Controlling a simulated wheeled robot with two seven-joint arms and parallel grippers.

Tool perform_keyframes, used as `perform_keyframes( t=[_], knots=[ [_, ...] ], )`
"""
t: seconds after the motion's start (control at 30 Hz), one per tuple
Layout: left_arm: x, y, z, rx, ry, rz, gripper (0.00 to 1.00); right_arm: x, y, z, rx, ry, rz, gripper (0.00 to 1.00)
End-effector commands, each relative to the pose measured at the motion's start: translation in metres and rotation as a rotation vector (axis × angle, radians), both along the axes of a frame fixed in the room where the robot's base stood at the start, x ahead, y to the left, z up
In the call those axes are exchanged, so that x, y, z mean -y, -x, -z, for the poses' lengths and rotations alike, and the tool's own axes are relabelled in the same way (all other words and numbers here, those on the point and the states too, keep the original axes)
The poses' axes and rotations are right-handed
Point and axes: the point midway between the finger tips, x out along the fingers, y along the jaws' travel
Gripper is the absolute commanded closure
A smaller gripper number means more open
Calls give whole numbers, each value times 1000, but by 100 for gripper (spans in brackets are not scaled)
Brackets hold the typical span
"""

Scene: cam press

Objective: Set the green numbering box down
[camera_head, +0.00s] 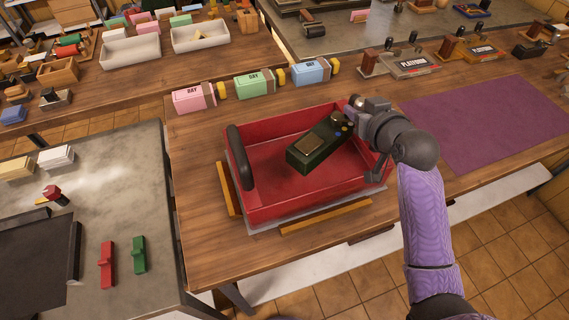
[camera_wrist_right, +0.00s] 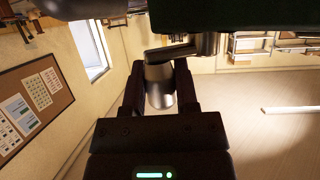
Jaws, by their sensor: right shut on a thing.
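The dark green numbering box (camera_head: 318,146) has a tan panel on top and small coloured buttons near its far right end. It is over the red tray (camera_head: 290,202), inside its outline; I cannot tell whether its underside touches the tray floor. My right gripper (camera_head: 353,109) is at the box's far right end, shut on its metal handle. In the right wrist view, the fingers (camera_wrist_right: 160,78) close around the grey metal handle (camera_wrist_right: 160,92), and the dark green body (camera_wrist_right: 228,14) fills the top edge. My left gripper is not in view.
The red tray has a dark handle (camera_head: 240,157) on its left side, and yellow strips (camera_head: 326,217) lie around it. Pink, green and blue DAY boxes (camera_head: 254,85) stand behind. A purple mat (camera_head: 490,122) lies clear at right. Red and green blocks (camera_head: 139,254) lie on the left table.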

Motion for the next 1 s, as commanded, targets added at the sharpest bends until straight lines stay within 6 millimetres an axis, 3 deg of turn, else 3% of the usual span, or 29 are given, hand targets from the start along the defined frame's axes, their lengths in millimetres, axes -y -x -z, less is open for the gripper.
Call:
perform_keyframes(
  t=[0.07,0.13,0.3,0.63,1.0],
  knots=[
    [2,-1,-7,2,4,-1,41,-7,-8,-7,3,-3,23,100],
    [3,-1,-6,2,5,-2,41,-10,-11,-2,0,-3,36,100],
    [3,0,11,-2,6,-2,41,-11,-12,43,-3,-1,43,100],
    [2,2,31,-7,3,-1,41,-10,-12,95,-2,0,43,100],
    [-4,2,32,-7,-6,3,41,-10,-12,98,1,1,43,100]
  ],
)
